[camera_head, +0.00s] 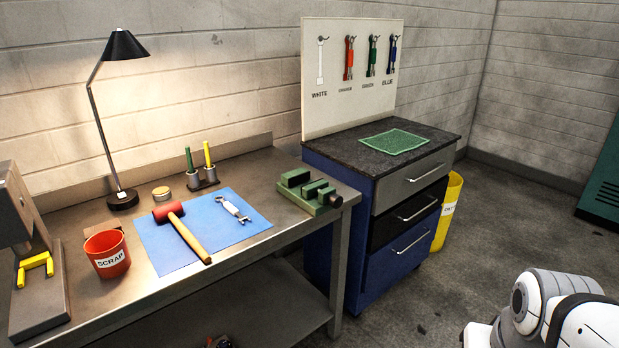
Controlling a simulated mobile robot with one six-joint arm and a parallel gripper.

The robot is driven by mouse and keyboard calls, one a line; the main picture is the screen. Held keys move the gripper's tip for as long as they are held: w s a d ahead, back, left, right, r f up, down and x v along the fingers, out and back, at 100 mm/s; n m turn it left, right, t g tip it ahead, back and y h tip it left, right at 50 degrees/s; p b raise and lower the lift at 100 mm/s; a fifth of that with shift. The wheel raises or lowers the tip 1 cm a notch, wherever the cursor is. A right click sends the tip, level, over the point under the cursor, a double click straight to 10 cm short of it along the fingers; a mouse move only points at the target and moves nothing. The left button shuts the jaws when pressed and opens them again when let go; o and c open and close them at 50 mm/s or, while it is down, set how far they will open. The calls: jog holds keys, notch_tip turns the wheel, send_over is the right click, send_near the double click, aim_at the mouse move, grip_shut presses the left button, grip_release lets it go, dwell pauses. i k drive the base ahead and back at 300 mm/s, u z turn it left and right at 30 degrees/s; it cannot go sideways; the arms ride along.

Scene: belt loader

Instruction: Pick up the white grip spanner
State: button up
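The white grip spanner (233,209) lies flat on a blue mat (160,250) on the steel workbench, its metal jaws at either end of a white handle. It lies to the right of a red-headed mallet (182,230), apart from it. My gripper is not in view; only a white and black part of my arm shows at the lower right, far from the spanner.
A tool board (350,100) has a white spanner shape above WHITE and orange, green and blue spanners. A green vise (310,193) stands right of the mat; a SCRAP bucket (106,254), lamp (122,197) and marker holders (203,179) stand around it. Open floor lies in front.

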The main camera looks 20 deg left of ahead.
aim_at(226, 204)
jog(key=u, duration=0.45)
jog(key=i, duration=1.3)
jog(key=u, duration=1.4)
jog(key=i, duration=0.75)
jog(key=u, duration=0.35)
jog(key=k, duration=0.95)
jog(key=u, duration=0.15)
jog(key=i, duration=0.95)
jog(key=z, duration=0.05)
